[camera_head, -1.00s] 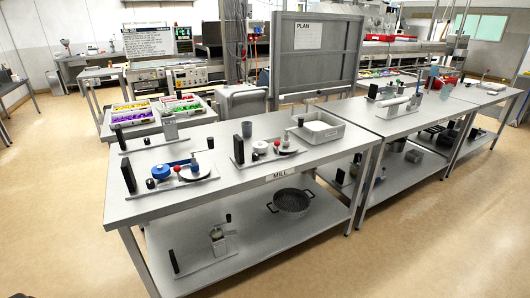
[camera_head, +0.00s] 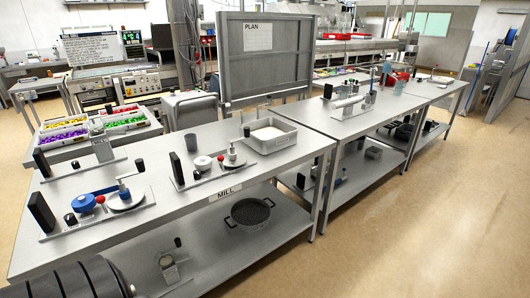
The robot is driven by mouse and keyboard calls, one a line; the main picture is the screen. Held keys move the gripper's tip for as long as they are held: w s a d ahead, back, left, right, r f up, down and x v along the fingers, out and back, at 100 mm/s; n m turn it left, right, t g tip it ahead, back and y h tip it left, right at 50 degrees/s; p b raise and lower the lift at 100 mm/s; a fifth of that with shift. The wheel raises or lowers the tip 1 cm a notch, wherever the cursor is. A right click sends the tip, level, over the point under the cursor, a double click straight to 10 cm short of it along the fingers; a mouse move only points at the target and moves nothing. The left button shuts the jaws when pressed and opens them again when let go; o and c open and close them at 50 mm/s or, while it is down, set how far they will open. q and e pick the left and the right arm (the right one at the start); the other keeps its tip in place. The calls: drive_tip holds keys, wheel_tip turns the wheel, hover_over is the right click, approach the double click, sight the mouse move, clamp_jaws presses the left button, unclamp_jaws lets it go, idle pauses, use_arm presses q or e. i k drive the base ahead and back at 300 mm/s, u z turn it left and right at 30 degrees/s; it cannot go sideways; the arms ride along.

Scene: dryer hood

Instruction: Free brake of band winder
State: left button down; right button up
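Several small bench devices stand on the near steel table (camera_head: 185,225), and I cannot tell for sure which is the band winder. The one at the near left has a black upright plate, a blue roll (camera_head: 83,203), a grey disc (camera_head: 126,200) and a blue-grey lever with a dark knob. The one to its right has a black plate, a white roll (camera_head: 202,164), a disc and a small post (camera_head: 232,152). Another device with a grey upright part (camera_head: 102,147) stands behind at the left. Brake details are too small to make out. Neither gripper shows.
A grey basin (camera_head: 270,134) with white contents and a grey cup (camera_head: 191,142) stand on the table. A dark pan (camera_head: 250,211) and a crank device (camera_head: 170,266) are on the lower shelf. More tables continue to the right. The floor (camera_head: 400,230) at right is clear.

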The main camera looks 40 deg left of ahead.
sight(220, 158)
drive_tip(key=z, duration=0.2)
drive_tip(key=i, duration=0.8)
drive_tip(key=u, duration=0.7)
drive_tip(key=i, duration=0.85)
drive_tip(key=u, duration=0.8)
